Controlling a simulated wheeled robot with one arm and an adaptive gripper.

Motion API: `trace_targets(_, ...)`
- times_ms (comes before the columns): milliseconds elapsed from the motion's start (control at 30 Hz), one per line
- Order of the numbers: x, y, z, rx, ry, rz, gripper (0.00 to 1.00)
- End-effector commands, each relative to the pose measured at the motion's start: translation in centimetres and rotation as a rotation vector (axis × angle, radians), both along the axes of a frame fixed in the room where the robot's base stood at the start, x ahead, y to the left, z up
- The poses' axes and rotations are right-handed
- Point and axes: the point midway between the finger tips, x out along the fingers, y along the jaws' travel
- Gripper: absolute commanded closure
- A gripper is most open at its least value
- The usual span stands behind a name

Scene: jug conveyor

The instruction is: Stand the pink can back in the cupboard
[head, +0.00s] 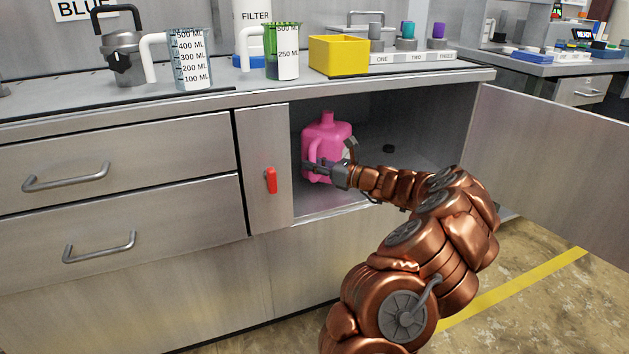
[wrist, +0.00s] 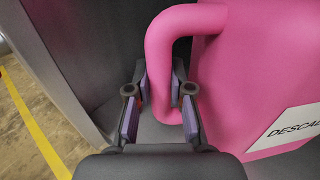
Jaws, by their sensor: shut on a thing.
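The pink can (head: 328,135) is inside the open cupboard (head: 400,120), near its left side. It looks upright, with its spout on top and its handle toward the left. My gripper (head: 322,165) reaches in from the right and is at the handle. In the wrist view the pink can (wrist: 245,80) fills the right side, with a white label partly in view. My gripper (wrist: 160,108) has its fingers on either side of the lower part of the handle and is shut on it. Whether the can's base touches the cupboard floor is hard to tell.
The cupboard door (head: 550,150) stands wide open to the right. A red latch (head: 271,180) is on the panel left of the opening. A small dark round thing (head: 388,149) lies deeper inside. The counter above holds beakers and a yellow bin (head: 338,55).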

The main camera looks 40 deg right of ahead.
Motion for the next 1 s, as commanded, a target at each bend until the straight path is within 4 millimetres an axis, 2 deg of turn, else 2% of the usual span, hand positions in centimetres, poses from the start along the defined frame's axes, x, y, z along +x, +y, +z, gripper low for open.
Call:
trace_targets(200, -0.1, -0.1, -3.5, 0.001, -0.001, -0.003, 1.00)
trace_targets(267, -0.1, -0.2, -4.1, 0.001, -0.002, -0.003, 1.00)
trace_targets(700, -0.1, -0.2, -4.4, 0.001, -0.002, -0.004, 1.00)
trace_targets(733, -0.1, -0.2, -4.5, 0.001, -0.002, -0.003, 0.78)
trace_targets(967, -0.1, -0.2, -4.5, 0.000, -0.001, -0.004, 0.54)
trace_targets(1000, -0.1, -0.2, -4.5, 0.000, -0.001, -0.003, 0.54)
